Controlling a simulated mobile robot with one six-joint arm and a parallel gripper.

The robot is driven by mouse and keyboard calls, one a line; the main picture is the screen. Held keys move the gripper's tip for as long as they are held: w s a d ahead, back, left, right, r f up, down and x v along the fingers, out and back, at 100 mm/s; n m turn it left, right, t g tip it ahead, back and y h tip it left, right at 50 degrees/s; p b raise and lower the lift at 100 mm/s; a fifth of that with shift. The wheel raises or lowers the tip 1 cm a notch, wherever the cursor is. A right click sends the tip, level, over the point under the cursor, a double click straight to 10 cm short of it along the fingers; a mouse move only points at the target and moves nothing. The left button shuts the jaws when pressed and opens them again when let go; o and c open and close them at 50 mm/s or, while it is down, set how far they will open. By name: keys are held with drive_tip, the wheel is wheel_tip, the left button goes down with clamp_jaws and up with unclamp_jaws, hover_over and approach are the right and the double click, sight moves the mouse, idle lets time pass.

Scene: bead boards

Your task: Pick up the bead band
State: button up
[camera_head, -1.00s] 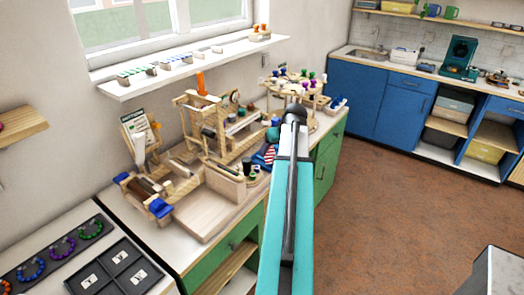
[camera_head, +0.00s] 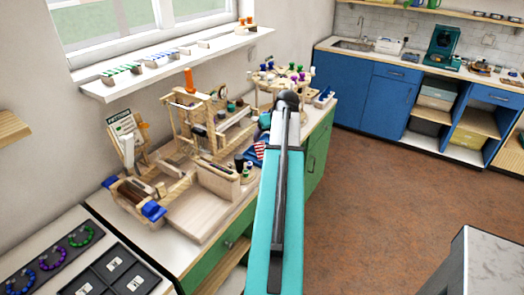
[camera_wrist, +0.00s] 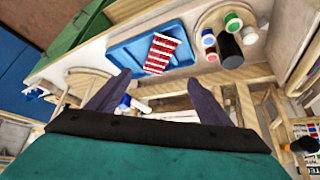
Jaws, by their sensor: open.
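The bead band (camera_wrist: 161,52), a small red and white striped piece, lies in a blue tray (camera_wrist: 125,54) in the wrist view. In the head view the band (camera_head: 260,150) shows just left of my teal arm, which hides part of the tray. My gripper (camera_wrist: 158,80) is open in the wrist view, its two dark fingers spread and empty. In that picture the band lies above the gap between the fingertips, apart from them. In the head view I cannot make out the fingers behind my arm.
Right of the tray, a round wooden holder (camera_wrist: 200,22) carries several small jars. A wooden loom frame (camera_head: 190,110) stands left of the band in the head view. A round rack of coloured pegs (camera_head: 285,78) stands behind. Open floor (camera_head: 370,200) lies to the right.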

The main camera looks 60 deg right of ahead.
drive_tip(key=p, duration=0.2)
approach(261, 149)
drive_tip(key=shift+w+d+f, duration=0.1)
drive_tip(key=shift+w+f, duration=0.35)
drive_tip(key=shift+f, duration=0.15)
drive_tip(key=shift+f, duration=0.1)
drive_tip(key=shift+p+x, duration=0.75)
drive_tip(key=shift+x, duration=0.45)
drive_tip(key=shift+p+x, duration=0.4)
drive_tip(key=shift+x, duration=0.9)
drive_tip(key=shift+s, duration=0.15)
drive_tip(key=c, duration=1.2)
drive_tip(key=shift+d, duration=0.1)
drive_tip(key=shift+c, duration=0.6)
